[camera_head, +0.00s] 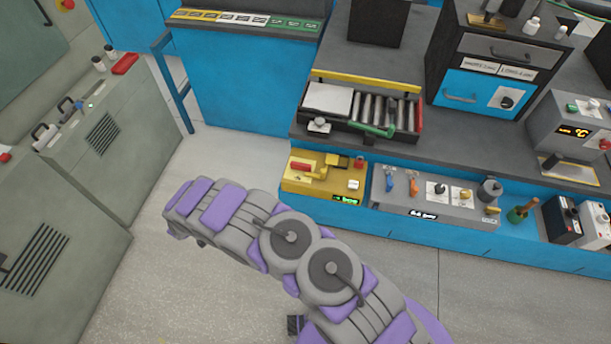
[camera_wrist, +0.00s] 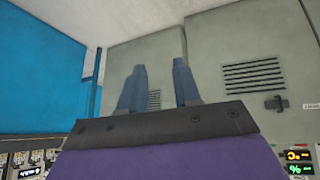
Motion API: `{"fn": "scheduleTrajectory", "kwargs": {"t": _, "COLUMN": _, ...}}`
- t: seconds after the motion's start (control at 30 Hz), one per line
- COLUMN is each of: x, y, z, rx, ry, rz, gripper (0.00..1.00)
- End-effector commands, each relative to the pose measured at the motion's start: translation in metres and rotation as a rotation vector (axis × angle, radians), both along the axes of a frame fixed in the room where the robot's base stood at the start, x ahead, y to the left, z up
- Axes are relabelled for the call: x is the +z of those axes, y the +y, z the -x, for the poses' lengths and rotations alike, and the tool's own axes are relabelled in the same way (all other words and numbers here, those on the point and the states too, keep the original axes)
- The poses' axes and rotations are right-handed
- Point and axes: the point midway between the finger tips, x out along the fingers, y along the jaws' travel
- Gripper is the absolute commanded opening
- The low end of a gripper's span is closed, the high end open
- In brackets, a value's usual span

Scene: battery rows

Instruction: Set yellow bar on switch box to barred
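A yellow box (camera_head: 325,197) stands on the low blue ledge in the middle of the head view. It carries a red handle (camera_head: 300,166), a yellow bar-like part (camera_head: 317,174), a white button and a small green-lit display. I take it for the switch box; the bar's exact setting is too small to read. My arm crosses the floor in front of it, and my gripper's fingers cannot be made out there. In the wrist view my gripper (camera_wrist: 159,84) is open, with two blue-grey fingers apart and nothing between them. The yellow box does not show in the wrist view.
A grey panel (camera_head: 435,203) with blue and orange levers stands right of the yellow box. Above is a grey counter with a roller tray (camera_head: 306,120). The floor between is clear.

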Motion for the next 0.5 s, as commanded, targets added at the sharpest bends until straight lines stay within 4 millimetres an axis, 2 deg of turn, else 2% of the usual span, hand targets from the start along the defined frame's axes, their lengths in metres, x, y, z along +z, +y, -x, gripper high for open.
{"fn": "scheduleTrajectory", "kwargs": {"t": 0.03, "x": 0.007, "y": 0.009, "z": -0.02, "rx": -0.097, "ry": -0.044, "rz": -0.084, "gripper": 0.33}}
{"fn": "scheduleTrajectory", "kwargs": {"t": 0.1, "x": 0.021, "y": 0.012, "z": -0.05, "rx": -0.246, "ry": -0.114, "rz": -0.191, "gripper": 0.33}}
{"fn": "scheduleTrajectory", "kwargs": {"t": 0.17, "x": 0.033, "y": 0.006, "z": -0.076, "rx": -0.379, "ry": -0.183, "rz": -0.271, "gripper": 0.33}}
{"fn": "scheduleTrajectory", "kwargs": {"t": 0.23, "x": 0.047, "y": -0.011, "z": -0.103, "rx": -0.539, "ry": -0.267, "rz": -0.344, "gripper": 0.33}}
{"fn": "scheduleTrajectory", "kwargs": {"t": 0.3, "x": 0.059, "y": -0.038, "z": -0.127, "rx": -0.703, "ry": -0.359, "rz": -0.4, "gripper": 0.33}}
{"fn": "scheduleTrajectory", "kwargs": {"t": 0.37, "x": 0.068, "y": -0.067, "z": -0.141, "rx": -0.845, "ry": -0.443, "rz": -0.429, "gripper": 0.33}}
{"fn": "scheduleTrajectory", "kwargs": {"t": 0.4, "x": 0.072, "y": -0.09, "z": -0.148, "rx": -0.941, "ry": -0.499, "rz": -0.44, "gripper": 0.33}}
{"fn": "scheduleTrajectory", "kwargs": {"t": 0.47, "x": 0.077, "y": -0.126, "z": -0.152, "rx": -1.084, "ry": -0.585, "rz": -0.443, "gripper": 0.33}}
{"fn": "scheduleTrajectory", "kwargs": {"t": 0.5, "x": 0.08, "y": -0.152, "z": -0.15, "rx": -1.178, "ry": -0.646, "rz": -0.435, "gripper": 0.33}}
